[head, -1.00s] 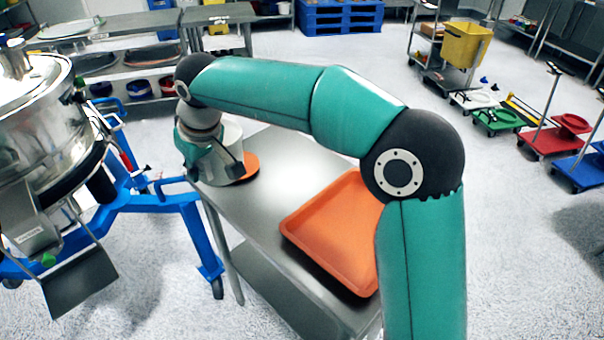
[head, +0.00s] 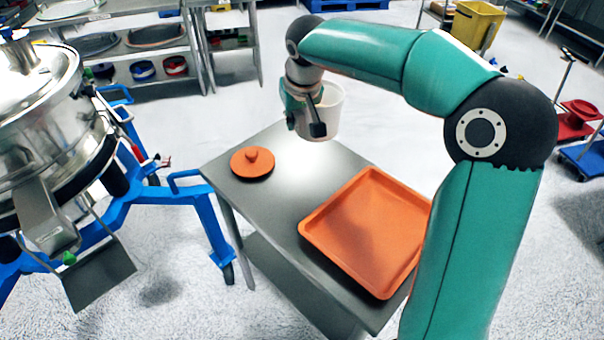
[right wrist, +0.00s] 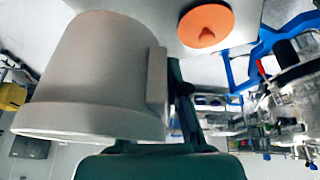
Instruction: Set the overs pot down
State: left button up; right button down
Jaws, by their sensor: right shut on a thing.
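The overs pot (head: 331,112) is a pale, plain pot, held above the far end of the steel table (head: 235,190). My right gripper (head: 317,128) is shut on it. In the right wrist view the pot (right wrist: 95,80) fills the left side, and the gripper (right wrist: 178,120) shows dark at its edge. The pot looks clear of the tabletop in the head view. An orange lid with a knob (head: 252,163) lies on the table, left of the pot; it also shows in the right wrist view (right wrist: 206,24). My left gripper is not in view.
An orange tray (head: 366,235) lies on the near right part of the table. The steel sifter (head: 50,120) on a blue wheeled frame (head: 205,215) stands at the left. Bare tabletop lies between the lid and the tray.

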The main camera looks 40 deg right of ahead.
notch_tip(320, 180, down, 15)
jog(key=shift+f+b, duration=0.2)
jog(key=shift+b, duration=0.2)
jog(key=c, duration=1.2)
grip_release()
jog(key=shift+s+f, duration=0.1)
jog(key=shift+r, duration=0.2)
jog(key=v, duration=1.1)
jog(key=shift+s+r, duration=0.2)
jog(key=shift+r, duration=0.15)
